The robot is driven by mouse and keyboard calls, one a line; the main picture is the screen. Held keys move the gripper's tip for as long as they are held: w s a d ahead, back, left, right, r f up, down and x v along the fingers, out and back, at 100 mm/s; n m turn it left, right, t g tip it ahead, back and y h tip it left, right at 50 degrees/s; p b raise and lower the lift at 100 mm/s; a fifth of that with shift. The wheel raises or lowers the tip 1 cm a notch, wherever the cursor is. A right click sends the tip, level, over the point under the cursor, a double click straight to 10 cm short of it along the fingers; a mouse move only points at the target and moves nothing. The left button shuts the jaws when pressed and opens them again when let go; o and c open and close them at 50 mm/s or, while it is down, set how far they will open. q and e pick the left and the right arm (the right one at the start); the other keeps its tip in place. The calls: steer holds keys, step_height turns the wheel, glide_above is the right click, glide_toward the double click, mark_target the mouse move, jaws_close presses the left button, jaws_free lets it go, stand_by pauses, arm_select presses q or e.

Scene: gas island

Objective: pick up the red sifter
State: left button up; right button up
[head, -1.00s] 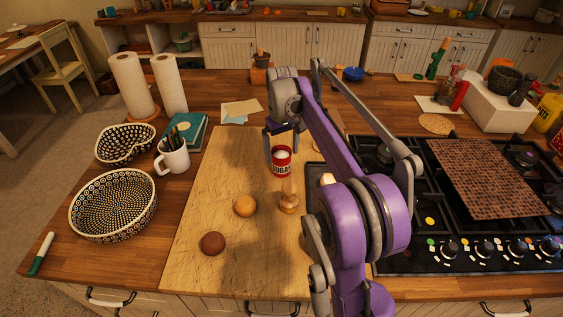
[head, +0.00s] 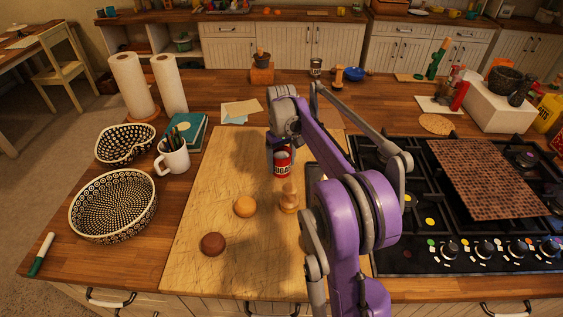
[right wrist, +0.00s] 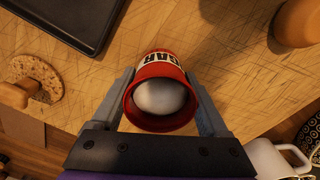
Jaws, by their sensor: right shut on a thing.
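The red sifter (head: 281,163) is a red can with a white band of dark lettering, on the wooden cutting board (head: 215,262) or just above it; I cannot tell which. My right gripper (head: 283,154) is at it from above. In the right wrist view the sifter (right wrist: 160,115) lies between the two grey fingers of my right gripper (right wrist: 163,100), which are shut on its sides. Its round open end shows something pale inside. My left gripper is not in view.
A white mug (head: 173,157) and patterned bowls (head: 114,205) are left. The gas stove (head: 430,262) is right.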

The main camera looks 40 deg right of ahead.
steer(key=shift+c, duration=1)
step_height(320, 180, up, 10)
steer(key=shift+r+p, duration=0.1)
steer(key=shift+p, duration=0.2)
steer(key=o, duration=0.8)
steer(key=shift+c, duration=0.2)
steer(key=c, duration=0.8)
steer(key=shift+o, duration=0.2)
